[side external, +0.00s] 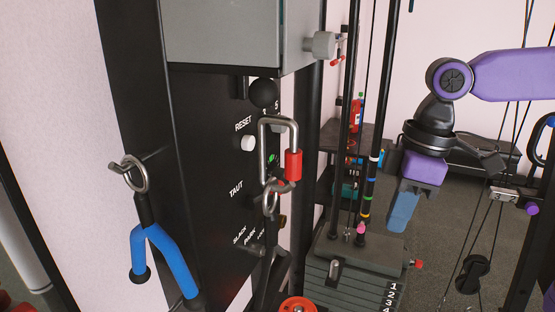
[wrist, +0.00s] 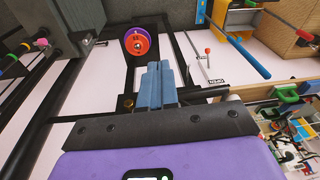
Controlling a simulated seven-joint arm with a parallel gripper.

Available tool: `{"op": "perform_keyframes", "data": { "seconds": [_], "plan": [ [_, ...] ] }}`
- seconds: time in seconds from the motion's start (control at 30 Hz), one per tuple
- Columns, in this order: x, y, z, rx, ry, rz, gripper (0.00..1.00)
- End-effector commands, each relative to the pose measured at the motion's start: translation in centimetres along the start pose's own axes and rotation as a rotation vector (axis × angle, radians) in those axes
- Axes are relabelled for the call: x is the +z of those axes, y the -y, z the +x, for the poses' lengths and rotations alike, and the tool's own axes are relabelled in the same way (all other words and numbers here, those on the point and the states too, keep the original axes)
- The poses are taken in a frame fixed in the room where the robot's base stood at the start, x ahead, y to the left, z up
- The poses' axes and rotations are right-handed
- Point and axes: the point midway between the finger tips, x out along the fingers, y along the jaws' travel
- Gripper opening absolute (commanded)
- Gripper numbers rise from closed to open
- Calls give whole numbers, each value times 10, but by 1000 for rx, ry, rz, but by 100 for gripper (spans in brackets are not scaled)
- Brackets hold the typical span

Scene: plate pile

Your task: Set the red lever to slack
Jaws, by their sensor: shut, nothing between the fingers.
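A black panel (side external: 213,150) at the left of the side view carries the words RESET, TAUT, SLACK and PARK from top to bottom. A metal clip with a red sleeve (side external: 293,165) hangs in front of it, near the TAUT label. I cannot tell clearly which part is the red lever; the clip hides some of the panel. A short grey peg (side external: 250,249) shows by SLACK and PARK. My gripper (side external: 399,226) has blue fingers pointing down, right of the panel and well apart from it. In the wrist view its fingers (wrist: 158,66) are together and empty.
A weight stack (side external: 358,258) with a red-ended pin (side external: 415,264) stands between panel and gripper. Upright rods and cables rise above it. A blue-handled grip (side external: 165,255) hangs left of the panel. The wrist view shows a red-knobbed part (wrist: 207,51) and a round weight (wrist: 137,41).

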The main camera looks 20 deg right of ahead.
Motion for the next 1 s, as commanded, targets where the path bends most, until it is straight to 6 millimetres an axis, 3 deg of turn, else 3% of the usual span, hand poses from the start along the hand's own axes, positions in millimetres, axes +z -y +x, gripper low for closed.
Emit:
{"op": "perform_keyframes", "data": {
  "seconds": [0.2, 0.5, 0.8, 1.0],
  "plan": [
    [-56, -6, -26, -12, -35, 48, 0],
    [-117, -14, -61, -25, -82, 106, 0],
    [-161, -21, -92, -32, -130, 155, 0],
    [-177, -25, -108, -31, -156, 179, 0]
  ]
}}
